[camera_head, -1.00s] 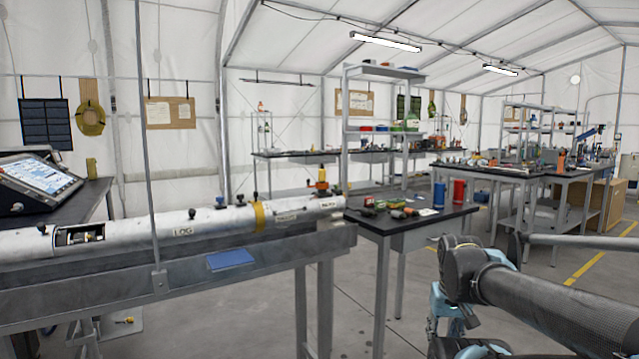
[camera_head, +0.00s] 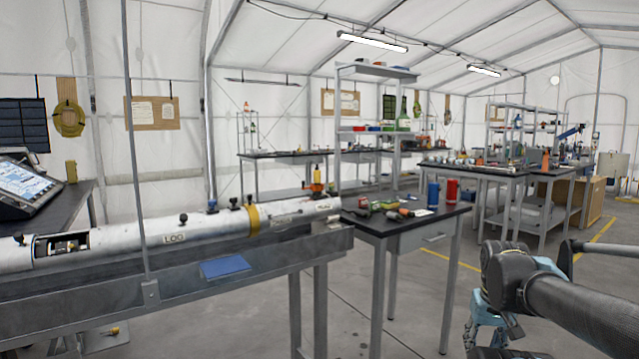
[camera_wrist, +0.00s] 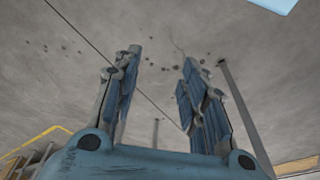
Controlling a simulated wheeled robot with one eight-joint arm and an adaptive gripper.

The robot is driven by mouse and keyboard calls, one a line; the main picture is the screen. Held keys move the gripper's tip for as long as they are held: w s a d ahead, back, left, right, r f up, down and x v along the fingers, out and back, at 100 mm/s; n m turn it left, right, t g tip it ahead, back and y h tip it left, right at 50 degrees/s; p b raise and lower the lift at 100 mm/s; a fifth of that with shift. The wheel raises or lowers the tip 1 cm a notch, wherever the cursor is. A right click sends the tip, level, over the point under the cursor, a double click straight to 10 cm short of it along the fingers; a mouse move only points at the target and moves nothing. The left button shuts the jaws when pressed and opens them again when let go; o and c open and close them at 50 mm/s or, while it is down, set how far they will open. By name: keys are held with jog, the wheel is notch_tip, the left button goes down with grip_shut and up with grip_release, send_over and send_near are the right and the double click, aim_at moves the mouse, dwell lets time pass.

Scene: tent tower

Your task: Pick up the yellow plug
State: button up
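I cannot tell for sure which thing is the yellow plug. An orange-yellow fitting (camera_head: 317,178) stands upright on the right end of a long white tube (camera_head: 215,225). A small yellow-tipped item (camera_head: 115,331) lies low at the left, below the tube's bench. In the head view my arm is at the lower right, well away from the tube, and the fingertips cannot be made out there.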

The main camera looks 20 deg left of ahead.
aim_at(320, 178)
jog(key=w+d+r+n+t+h, duration=0.15)
jog(key=w+r+n+t, duration=0.25)
jog(key=w+r+n, duration=0.45)
jog(key=w+r+n+t+h, duration=0.2)
jog(key=w+r+n+t, duration=0.3)
jog(key=w, duration=0.7)
jog(key=w+a+r+n+t+y, duration=0.4)
jog(key=w+a+r+n, duration=0.5)
jog(key=w+a+r, duration=0.3)
jog(key=s+a+r+n+g+y, duration=0.1)
jog(key=a+r+n+g+y, duration=0.15)
jog(key=a+n+y, duration=0.75)
jog(key=s+a+r+n+g+y, duration=0.1)
jog(key=a+r+n+y, duration=0.2)
jog(key=a+n, duration=1.25)
jog(key=w+a, duration=0.2)
jog(key=a, duration=0.1)
jog(key=w+a+m, duration=0.1)
jog(key=w+a, duration=0.1)
jog(key=a, duration=0.2)
jog(key=w+a+m, duration=0.1)
jog(key=w+a, duration=0.2)
jog(key=a, duration=0.1)
jog(key=shift+a, duration=0.25)
jog(key=shift+x, duration=2.75)
jog(key=shift+r, duration=0.2)
